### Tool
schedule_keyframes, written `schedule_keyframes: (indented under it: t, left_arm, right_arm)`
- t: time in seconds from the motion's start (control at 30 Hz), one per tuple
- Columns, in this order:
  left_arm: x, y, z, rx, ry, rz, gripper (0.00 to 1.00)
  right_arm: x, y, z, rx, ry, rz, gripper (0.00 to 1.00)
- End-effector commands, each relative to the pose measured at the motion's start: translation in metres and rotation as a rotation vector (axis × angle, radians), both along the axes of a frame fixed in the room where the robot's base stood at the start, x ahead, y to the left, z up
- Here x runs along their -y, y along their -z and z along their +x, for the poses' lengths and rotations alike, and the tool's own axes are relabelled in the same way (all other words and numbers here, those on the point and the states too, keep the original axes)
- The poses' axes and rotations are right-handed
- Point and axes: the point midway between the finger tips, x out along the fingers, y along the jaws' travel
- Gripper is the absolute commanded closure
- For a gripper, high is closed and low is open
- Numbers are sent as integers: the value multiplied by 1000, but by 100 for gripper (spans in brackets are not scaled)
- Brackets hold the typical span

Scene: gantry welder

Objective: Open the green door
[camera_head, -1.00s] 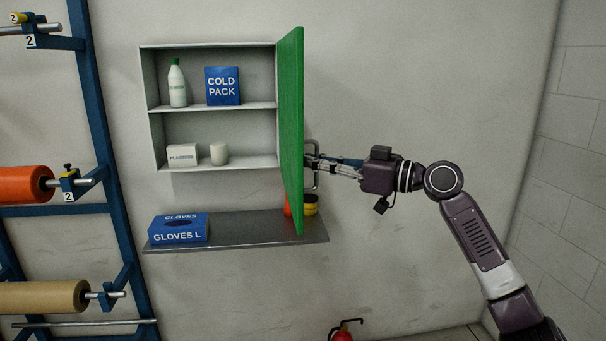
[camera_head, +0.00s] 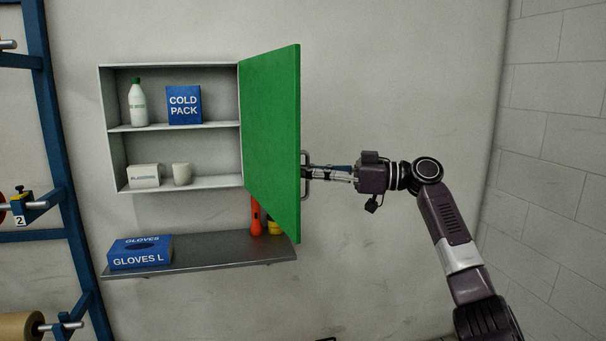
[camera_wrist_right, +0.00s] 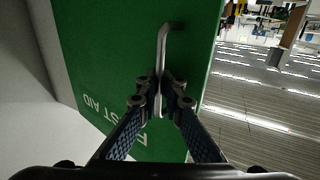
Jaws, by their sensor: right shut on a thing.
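The green door (camera_head: 270,140) is hinged on the right side of a white wall cabinet (camera_head: 118,128) and stands swung well open, its inner face showing in the head view. Its outer face, with white lettering, shows in the right wrist view (camera_wrist_right: 105,45). A grey bar handle (camera_wrist_right: 162,45) is on that outer face; in the head view it shows at the door's free edge (camera_head: 306,172). My left gripper is not in view.
Inside the cabinet are a bottle (camera_head: 138,104), a cold pack box (camera_head: 184,105), a small white box (camera_head: 144,176) and a cup (camera_head: 182,174). A grey shelf (camera_head: 200,255) below holds a glove box (camera_head: 140,252) and an orange object (camera_head: 256,215). A blue rack (camera_head: 55,150) stands left.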

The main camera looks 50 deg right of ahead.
Motion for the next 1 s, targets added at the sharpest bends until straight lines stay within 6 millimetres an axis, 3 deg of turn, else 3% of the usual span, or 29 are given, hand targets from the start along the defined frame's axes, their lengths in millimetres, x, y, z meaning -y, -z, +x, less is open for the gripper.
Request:
schedule_keyframes:
  t: [0.27,0.37,0.7,0.87,1.0]
  left_arm:
    - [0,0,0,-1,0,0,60]
    - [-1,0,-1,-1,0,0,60]
    - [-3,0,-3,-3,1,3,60]
    - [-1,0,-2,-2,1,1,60]
    - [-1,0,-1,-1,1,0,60]
  right_arm:
    - [-1,5,1,-13,-4,0,100]
    - [-1,5,1,-13,-3,0,87]
    - [1,2,-2,-4,-1,0,87]
    - [9,2,-14,-4,0,2,87]
    - [22,2,-35,-4,1,2,87]
